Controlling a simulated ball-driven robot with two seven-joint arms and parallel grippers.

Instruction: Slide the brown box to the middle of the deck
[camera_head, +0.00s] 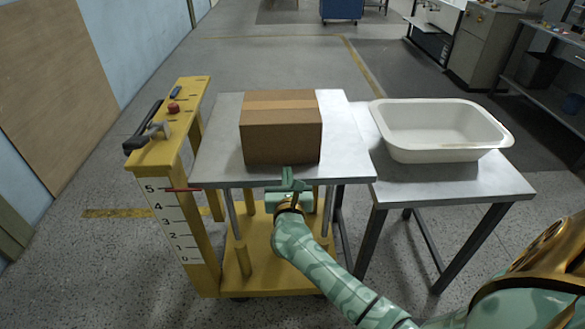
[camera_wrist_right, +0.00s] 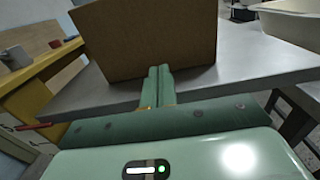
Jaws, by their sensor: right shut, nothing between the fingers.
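The brown box (camera_head: 281,135) stands upright on the grey metal deck (camera_head: 216,150) of a yellow lift cart, near the deck's front half. In the right wrist view the box (camera_wrist_right: 140,42) fills the upper middle, above the deck surface (camera_wrist_right: 232,78). My right gripper (camera_head: 288,175) is shut and empty at the deck's front edge, just in front of the box's lower front face. In the wrist view the closed fingers (camera_wrist_right: 160,85) point at the box; I cannot tell whether they touch it. My left gripper is not in view.
A white tub shell (camera_head: 440,125) stands on a second metal table (camera_head: 450,180), against the deck's right side. The yellow post (camera_head: 178,190) at left carries a numbered scale, a red pointer and a black handle.

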